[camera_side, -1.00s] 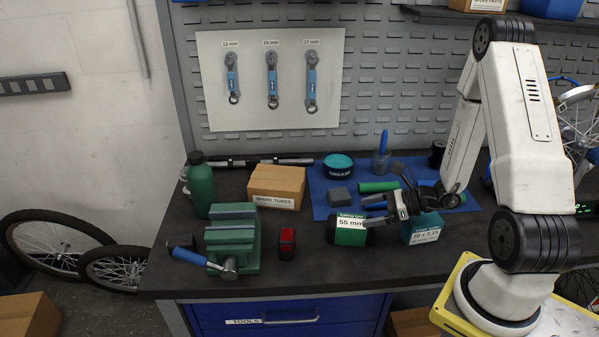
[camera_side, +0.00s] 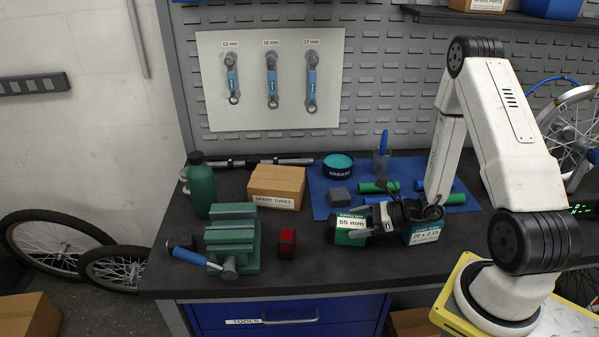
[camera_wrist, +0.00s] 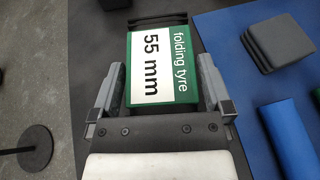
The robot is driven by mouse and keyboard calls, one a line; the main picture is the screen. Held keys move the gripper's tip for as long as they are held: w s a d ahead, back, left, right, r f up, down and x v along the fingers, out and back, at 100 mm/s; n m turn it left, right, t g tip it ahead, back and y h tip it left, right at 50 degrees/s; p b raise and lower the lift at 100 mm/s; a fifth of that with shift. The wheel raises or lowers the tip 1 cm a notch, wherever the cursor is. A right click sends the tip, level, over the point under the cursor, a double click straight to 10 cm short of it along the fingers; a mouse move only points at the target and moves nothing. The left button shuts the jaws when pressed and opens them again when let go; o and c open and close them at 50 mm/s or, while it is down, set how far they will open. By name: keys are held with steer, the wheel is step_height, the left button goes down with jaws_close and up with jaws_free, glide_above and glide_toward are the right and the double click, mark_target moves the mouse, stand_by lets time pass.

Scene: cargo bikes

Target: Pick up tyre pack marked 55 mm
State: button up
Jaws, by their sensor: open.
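The tyre pack marked 55 mm (camera_side: 346,225) is a green block with a white label, standing on the dark bench near its front edge. In the wrist view the pack (camera_wrist: 163,55) shows its label reading "folding tyre 55 mm". My gripper (camera_side: 359,226) is low over the bench, and its fingers reach along the pack's sides. In the wrist view my open gripper (camera_wrist: 163,85) has one finger on each side of the pack, with a narrow gap at each side. I see no clear contact.
A teal pack marked 20 x 2.15 (camera_side: 424,230) stands just right of the 55 mm pack, close to my wrist. A red light (camera_side: 287,243) and a green vise (camera_side: 233,240) are to the left. A blue mat (camera_side: 320,203) with grips and a grey block (camera_side: 340,195) lies behind.

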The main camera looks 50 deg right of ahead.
mark_target(358, 222)
jaws_close()
stand_by(0.3)
steer(key=shift+r, duration=0.25)
step_height(358, 222, up, 10)
steer(key=shift+f, duration=0.2)
stand_by(0.8)
stand_by(0.5)
